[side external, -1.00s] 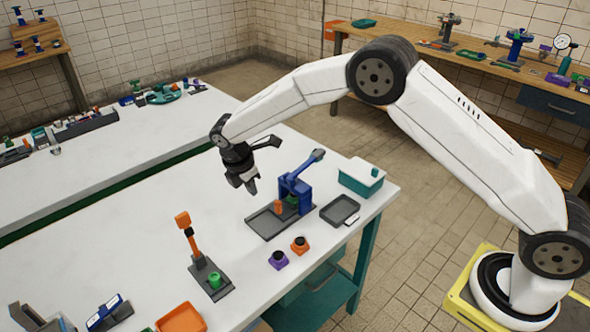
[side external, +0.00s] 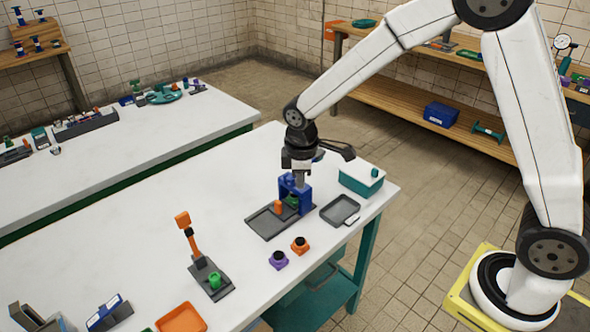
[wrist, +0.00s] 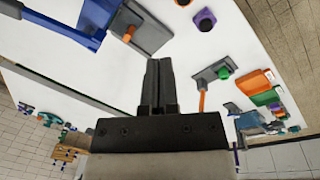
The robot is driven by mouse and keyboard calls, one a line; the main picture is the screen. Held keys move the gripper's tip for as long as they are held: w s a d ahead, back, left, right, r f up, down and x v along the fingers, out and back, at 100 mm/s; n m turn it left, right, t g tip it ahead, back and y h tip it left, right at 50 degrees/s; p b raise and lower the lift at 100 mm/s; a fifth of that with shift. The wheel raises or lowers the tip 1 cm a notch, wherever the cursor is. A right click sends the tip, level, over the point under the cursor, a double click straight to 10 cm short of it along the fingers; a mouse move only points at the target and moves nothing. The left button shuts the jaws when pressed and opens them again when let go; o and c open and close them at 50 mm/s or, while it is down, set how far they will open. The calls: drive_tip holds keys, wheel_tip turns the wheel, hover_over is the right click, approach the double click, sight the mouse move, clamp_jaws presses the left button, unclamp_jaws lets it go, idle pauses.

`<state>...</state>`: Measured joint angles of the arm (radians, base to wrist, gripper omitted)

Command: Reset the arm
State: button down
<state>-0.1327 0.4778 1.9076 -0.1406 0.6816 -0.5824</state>
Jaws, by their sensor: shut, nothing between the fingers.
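My gripper (side external: 300,181) is shut and empty, pointing down over the white table in the side external view. It overlaps the upper part of the blue press (side external: 290,193) in that picture; I cannot tell whether they touch. In the wrist view the two dark fingers (wrist: 158,85) lie together with nothing between them. The blue press also shows at the upper left of the wrist view (wrist: 62,28), apart from the fingers.
A teal-and-white box (side external: 362,180) and a grey tray (side external: 340,210) stand right of the press. A purple piece (side external: 278,260) and an orange piece (side external: 299,245) lie in front. An orange lever stand (side external: 190,237) rises at left. The table's middle left is clear.

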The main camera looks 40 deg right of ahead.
drive_tip(key=s+d+m, duration=0.2)
drive_tip(key=s+m, duration=0.2)
drive_tip(key=s, duration=0.4)
drive_tip(key=s+d+r+m+t, duration=0.1)
drive_tip(key=s+d+m, duration=0.1)
drive_tip(key=s+m, duration=0.3)
drive_tip(key=s, duration=0.3)
drive_tip(key=shift+d+t+y, duration=0.15)
drive_tip(key=shift+t+y, duration=0.15)
drive_tip(key=shift+y, duration=0.1)
